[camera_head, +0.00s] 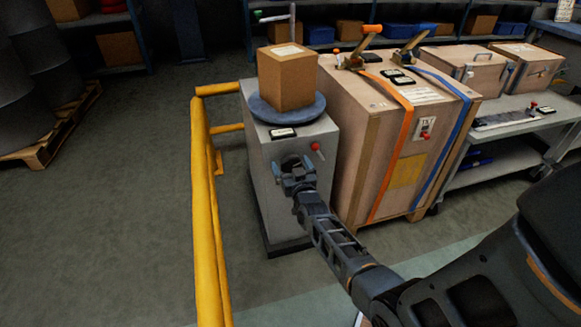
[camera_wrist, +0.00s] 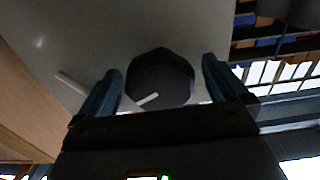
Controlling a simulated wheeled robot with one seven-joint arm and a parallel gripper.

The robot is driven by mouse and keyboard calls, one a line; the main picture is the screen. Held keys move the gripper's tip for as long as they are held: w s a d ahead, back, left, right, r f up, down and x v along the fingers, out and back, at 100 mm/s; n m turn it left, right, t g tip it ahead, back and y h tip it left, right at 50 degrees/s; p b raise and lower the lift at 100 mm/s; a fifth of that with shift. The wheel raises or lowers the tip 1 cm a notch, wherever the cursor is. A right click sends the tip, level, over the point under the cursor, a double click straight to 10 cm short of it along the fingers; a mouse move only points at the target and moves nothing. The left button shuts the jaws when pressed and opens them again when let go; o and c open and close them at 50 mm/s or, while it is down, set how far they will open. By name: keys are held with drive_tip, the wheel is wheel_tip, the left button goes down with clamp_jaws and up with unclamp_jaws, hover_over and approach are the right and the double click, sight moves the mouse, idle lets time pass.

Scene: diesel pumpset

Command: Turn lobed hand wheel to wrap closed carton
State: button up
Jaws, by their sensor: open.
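The dark lobed hand wheel (camera_wrist: 160,78) is on the pale front face of the grey cabinet (camera_head: 262,170). In the wrist view it lies between the two fingers of my gripper (camera_wrist: 162,88), which are open, with a gap on each side. In the head view my gripper (camera_head: 294,178) is at the cabinet front and mostly hides the wheel. The closed brown carton (camera_head: 287,80) stands upright on the round blue-grey turntable (camera_head: 262,108) on top of the cabinet.
A yellow rail (camera_head: 203,200) runs close on the left of the cabinet. A small red knob (camera_head: 315,147) is on the front, right of my gripper. A large wooden crate (camera_head: 365,170) with orange and blue straps stands close on the right. Floor (camera_head: 120,220) is clear left of the rail.

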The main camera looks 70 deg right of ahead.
drive_tip(key=shift+w+d, duration=0.1)
drive_tip(key=shift+d, duration=0.05)
drive_tip(key=shift+c, duration=0.2)
drive_tip(key=c, duration=0.9)
drive_tip(key=shift+m, duration=0.3)
drive_tip(key=shift+c, duration=0.2)
drive_tip(key=m+b, duration=0.2)
drive_tip(key=m, duration=0.1)
drive_tip(key=shift+w+f+b, duration=0.1)
drive_tip(key=shift+f+b, duration=0.05)
drive_tip(key=shift+b, duration=0.2)
drive_tip(key=m+b, duration=0.1)
drive_tip(key=m, duration=0.2)
drive_tip(key=m+b, duration=0.2)
drive_tip(key=m, duration=0.4)
drive_tip(key=shift+r+b, duration=0.2)
drive_tip(key=shift+b, duration=0.2)
drive_tip(key=shift+m, duration=0.4)
